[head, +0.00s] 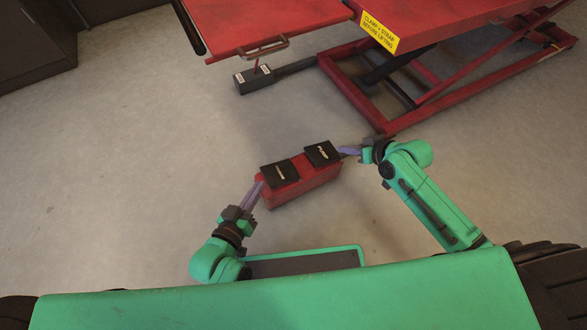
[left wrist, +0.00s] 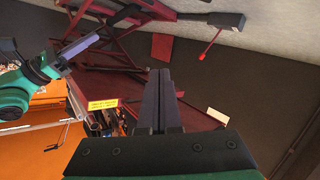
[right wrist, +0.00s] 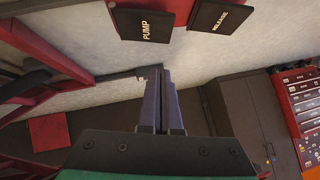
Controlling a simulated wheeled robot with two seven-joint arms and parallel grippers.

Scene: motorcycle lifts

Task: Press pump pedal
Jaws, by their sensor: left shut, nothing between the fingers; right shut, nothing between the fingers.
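A red pump unit (head: 300,187) sits on the floor in the head view with two black pedals on top. The pump pedal (head: 323,153) is the right one and the release pedal (head: 279,173) the left one. In the right wrist view the pump pedal (right wrist: 148,20) reads PUMP and the release pedal (right wrist: 220,14) reads RELEASE. My right gripper (head: 346,151) is shut and empty, close beside the pump pedal's right edge; contact cannot be told. My left gripper (head: 260,182) is shut and empty at the unit's left end, near the release pedal. The left wrist view shows no pedals.
A red motorcycle lift (head: 440,70) with a yellow warning label (head: 379,32) stands behind, at the right. A small dark box (head: 254,80) with a red stem lies under a red platform (head: 260,25). A dark cabinet (head: 35,45) is at far left. Floor left of the unit is clear.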

